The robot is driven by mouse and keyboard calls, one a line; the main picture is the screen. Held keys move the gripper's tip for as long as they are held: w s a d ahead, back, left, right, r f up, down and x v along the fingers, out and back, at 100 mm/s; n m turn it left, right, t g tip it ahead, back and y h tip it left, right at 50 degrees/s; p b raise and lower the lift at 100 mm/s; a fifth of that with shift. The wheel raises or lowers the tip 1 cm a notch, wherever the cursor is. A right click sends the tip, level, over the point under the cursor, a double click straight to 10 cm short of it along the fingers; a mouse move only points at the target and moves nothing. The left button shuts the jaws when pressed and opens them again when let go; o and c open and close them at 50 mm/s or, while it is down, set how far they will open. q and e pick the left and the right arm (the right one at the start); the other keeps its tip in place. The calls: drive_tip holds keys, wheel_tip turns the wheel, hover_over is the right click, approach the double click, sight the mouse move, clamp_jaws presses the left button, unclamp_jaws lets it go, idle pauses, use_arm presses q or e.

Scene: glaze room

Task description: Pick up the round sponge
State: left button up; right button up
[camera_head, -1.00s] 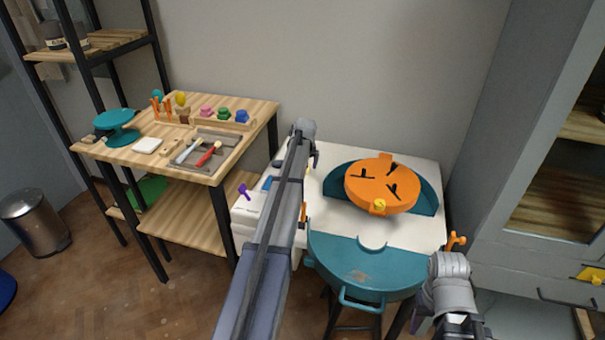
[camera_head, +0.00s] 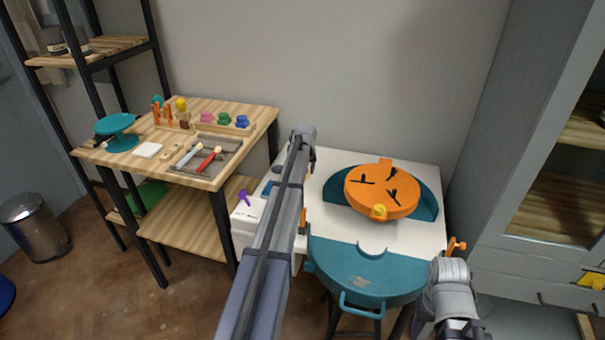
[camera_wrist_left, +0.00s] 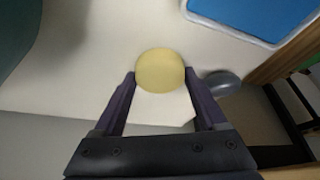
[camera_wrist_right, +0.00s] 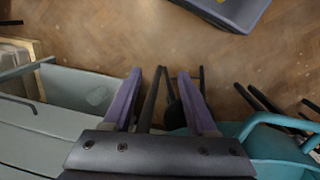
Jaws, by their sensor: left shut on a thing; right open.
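The round sponge (camera_wrist_left: 160,68) is a pale yellow disc in the left wrist view. My left gripper (camera_wrist_left: 160,84) is shut on it, with one dark finger at each side. It is over a white surface; I cannot tell whether the sponge touches it. In the head view my left arm hides the sponge and the gripper. My right gripper (camera_wrist_right: 159,74) is open and empty in the right wrist view, above the floor near the teal stand.
A white table (camera_head: 330,222) carries an orange round piece (camera_head: 370,200) with a yellow knob. A teal half-round piece (camera_head: 335,262) sits at its front. A blue tray (camera_wrist_left: 245,18) and a grey oval thing (camera_wrist_left: 222,83) lie near the sponge. A wooden shelf with tools stands left.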

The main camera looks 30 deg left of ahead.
use_arm(q)
wheel_tip(320, 180, up, 10)
drive_tip(key=p, duration=1)
use_arm(e)
wheel_tip(320, 180, up, 10)
use_arm(q)
drive_tip(key=o, duration=0.8)
drive_tip(key=c, duration=0.6)
drive_tip(key=shift+c, duration=0.4)
use_arm(e)
drive_tip(key=shift+c, duration=0.6)
